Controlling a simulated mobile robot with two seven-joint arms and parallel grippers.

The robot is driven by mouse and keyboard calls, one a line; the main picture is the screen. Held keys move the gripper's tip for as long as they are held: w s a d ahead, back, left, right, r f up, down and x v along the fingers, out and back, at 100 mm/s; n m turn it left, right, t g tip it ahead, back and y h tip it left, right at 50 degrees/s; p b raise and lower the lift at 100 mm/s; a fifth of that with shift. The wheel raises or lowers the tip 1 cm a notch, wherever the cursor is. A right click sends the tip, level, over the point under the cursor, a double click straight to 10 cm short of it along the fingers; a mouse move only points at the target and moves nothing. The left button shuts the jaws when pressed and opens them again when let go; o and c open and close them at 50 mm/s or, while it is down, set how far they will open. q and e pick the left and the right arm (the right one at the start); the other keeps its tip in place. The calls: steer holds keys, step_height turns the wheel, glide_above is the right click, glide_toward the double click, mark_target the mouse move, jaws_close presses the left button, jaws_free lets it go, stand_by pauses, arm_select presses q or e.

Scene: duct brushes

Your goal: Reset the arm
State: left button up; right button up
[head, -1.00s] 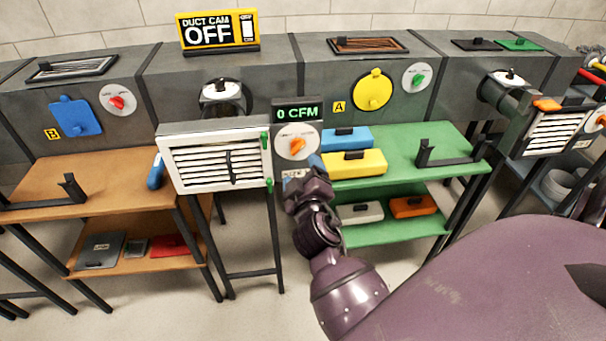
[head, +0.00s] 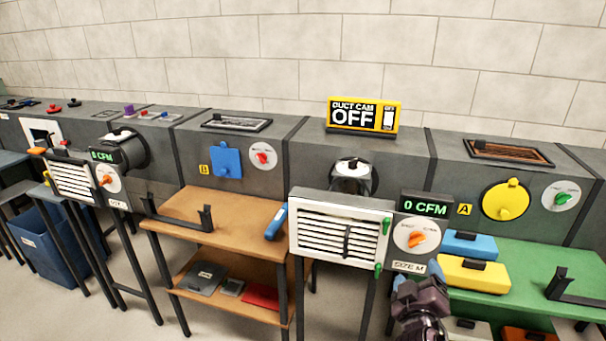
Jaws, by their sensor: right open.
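My right gripper (head: 418,288), dark purple, is at the bottom right of the head view, just below the SIZE M label of the white louvred grille unit. Its fingers are partly hidden by its own wrist; it is open and I see nothing held in it. The grille (head: 335,224) has green latches on its right edge. Beside it are an orange knob (head: 417,238) and a display (head: 427,205) reading 0 CFM. My left gripper is not in view.
A brown shelf table (head: 205,225) stands left of the grille, with a blue tool (head: 276,222) on it. A green table (head: 560,265) with blue and yellow cases (head: 472,272) stands right. A yellow sign (head: 362,115) reads DUCT CAM OFF. A blue bin (head: 45,240) is far left.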

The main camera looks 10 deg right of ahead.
steer(key=shift+a, duration=0.1)
steer(key=s+a+f+m+y+p, duration=0.1)
steer(key=s+a+f+m+y, duration=0.1)
steer(key=s+a+f+y, duration=0.4)
steer(key=s+f+g+y, duration=0.1)
steer(key=s+f+g, duration=0.1)
steer(key=s+f, duration=0.3)
steer(key=s+a+f+g+y+p, duration=0.1)
steer(key=s+f+g+y, duration=0.1)
steer(key=s+f, duration=0.4)
steer(key=s, duration=0.5)
steer(key=shift+g, duration=0.3)
stand_by(0.7)
